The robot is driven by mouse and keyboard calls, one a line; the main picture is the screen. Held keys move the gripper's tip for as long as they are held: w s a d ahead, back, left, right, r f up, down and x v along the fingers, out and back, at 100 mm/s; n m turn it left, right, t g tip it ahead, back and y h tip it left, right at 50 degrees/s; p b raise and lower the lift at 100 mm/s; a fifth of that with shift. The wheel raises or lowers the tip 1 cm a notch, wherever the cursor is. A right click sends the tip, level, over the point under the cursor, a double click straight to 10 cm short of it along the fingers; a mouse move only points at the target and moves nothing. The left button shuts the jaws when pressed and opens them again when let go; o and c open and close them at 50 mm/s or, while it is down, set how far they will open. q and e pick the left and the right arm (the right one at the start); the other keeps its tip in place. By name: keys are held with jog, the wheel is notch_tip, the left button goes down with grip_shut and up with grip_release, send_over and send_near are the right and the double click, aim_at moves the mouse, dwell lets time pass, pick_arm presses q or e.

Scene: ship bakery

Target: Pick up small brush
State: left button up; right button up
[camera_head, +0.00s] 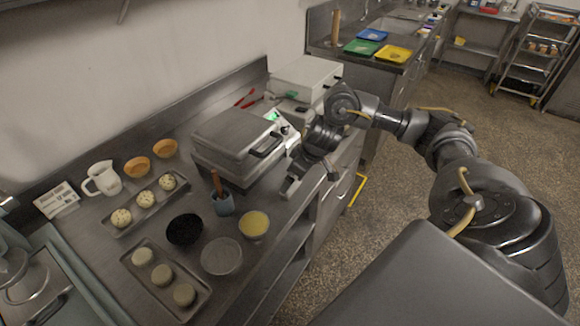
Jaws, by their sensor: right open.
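A small brush (217,183) stands upright in a blue cup (223,204) on the steel counter; only its brown handle shows and its lower end is hidden in the cup. My right gripper (289,189) is to the right of the cup, near the counter's front edge. It is open, apart from the brush, with nothing seen between its fingers. My left gripper is out of view.
A grey press-like appliance (232,140) stands just behind the cup. A yellow-filled bowl (254,223), a black bowl (185,229) and a grey bowl (221,257) stand in front of it. Two bun trays, a white jug (103,178) and orange bowls lie farther left.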

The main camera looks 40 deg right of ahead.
aim_at(291, 188)
jog(key=shift+w+f, duration=0.1)
jog(key=shift+f, duration=0.1)
jog(key=shift+a, duration=0.1)
jog(key=shift+a+f, duration=0.1)
jog(key=shift+f, duration=0.05)
jog(key=x, duration=0.4)
jog(key=shift+w+a+f, duration=0.1)
jog(key=shift+a+f, duration=0.1)
jog(key=shift+f, duration=0.15)
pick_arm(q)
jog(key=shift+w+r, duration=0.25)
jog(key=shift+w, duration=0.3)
pick_arm(e)
jog(key=c, duration=1.1)
